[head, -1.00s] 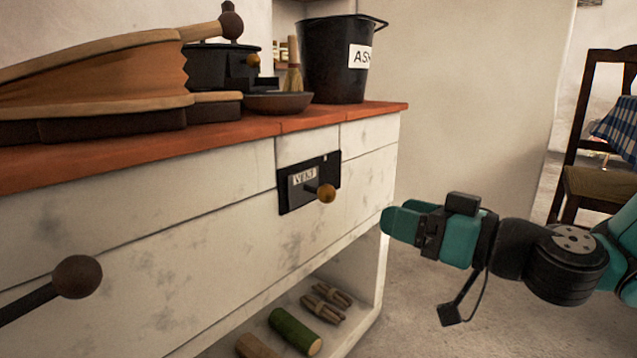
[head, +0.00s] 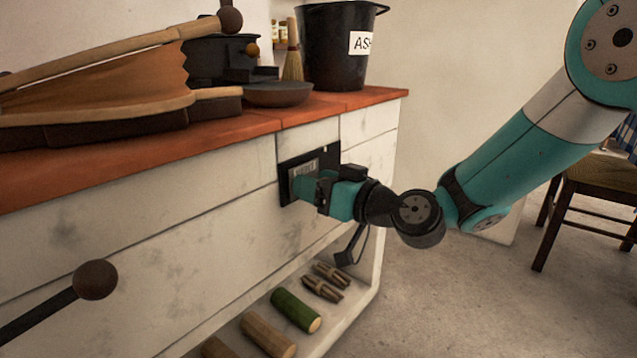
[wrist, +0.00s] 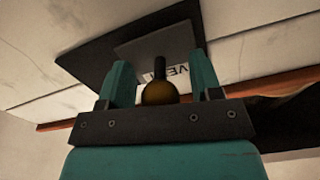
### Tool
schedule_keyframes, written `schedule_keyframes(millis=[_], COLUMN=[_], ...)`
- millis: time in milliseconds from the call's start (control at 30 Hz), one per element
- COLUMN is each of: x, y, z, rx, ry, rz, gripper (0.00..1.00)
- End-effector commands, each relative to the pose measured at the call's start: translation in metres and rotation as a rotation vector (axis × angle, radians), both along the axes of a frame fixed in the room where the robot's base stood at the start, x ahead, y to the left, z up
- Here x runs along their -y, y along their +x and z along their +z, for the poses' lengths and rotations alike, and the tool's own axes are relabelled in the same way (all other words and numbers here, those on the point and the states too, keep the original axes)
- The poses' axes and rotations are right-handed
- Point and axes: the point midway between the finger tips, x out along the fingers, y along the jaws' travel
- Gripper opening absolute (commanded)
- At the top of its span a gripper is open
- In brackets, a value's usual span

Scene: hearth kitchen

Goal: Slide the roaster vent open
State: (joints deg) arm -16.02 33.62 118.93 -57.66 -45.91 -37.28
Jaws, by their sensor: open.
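The roaster vent is a dark plate (head: 288,170) on the white front of the counter, with a grey slide labelled VENT (head: 304,169). In the wrist view the dark plate (wrist: 95,62) and the slide (wrist: 150,45) lie ahead of my gripper. The slide's round brass-coloured knob (wrist: 159,93) on a dark stem shows between the two teal fingers. My gripper (head: 309,187) is at the vent, and in the wrist view its fingers (wrist: 160,82) stand apart on either side of the knob. I cannot tell whether they touch it. The head view hides the knob behind my gripper.
A bellows (head: 100,88), a dark pan (head: 278,94) and an ash bucket (head: 338,48) stand on the red countertop (head: 225,130). Logs (head: 296,310) lie on the lower shelf. A dark knob on a rod (head: 95,280) juts out at lower left.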

Motion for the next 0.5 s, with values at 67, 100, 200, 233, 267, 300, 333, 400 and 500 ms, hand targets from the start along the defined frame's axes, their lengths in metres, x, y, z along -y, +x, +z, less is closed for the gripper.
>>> schedule_keyframes(millis=[67,100,200,233,267,300,333,400,500], x=[-0.0001,0.0001,0.0002,0.0003,0.0003,0.0003,0.0004,0.0004,0.0006], y=[0.0,-0.0001,-0.0001,-0.0001,-0.0001,-0.0001,-0.0002,-0.0002,0.0], z=[-0.0002,-0.0002,-0.0002,-0.0002,-0.0002,-0.0002,-0.0001,-0.0001,-0.0002], rx=[0.0,0.0,0.0,0.0,0.0,0.0,0.0,0.0,0.001], ry=[0.0,0.0,0.0,0.0,0.0,0.0,0.0,0.0,-0.001], rz=[0.0,0.0,0.0,0.0,0.0,0.0,0.0,0.0,-0.001], gripper=[0.59,0.59,0.52,0.45,0.38,0.29,0.22,0.06,0.0])
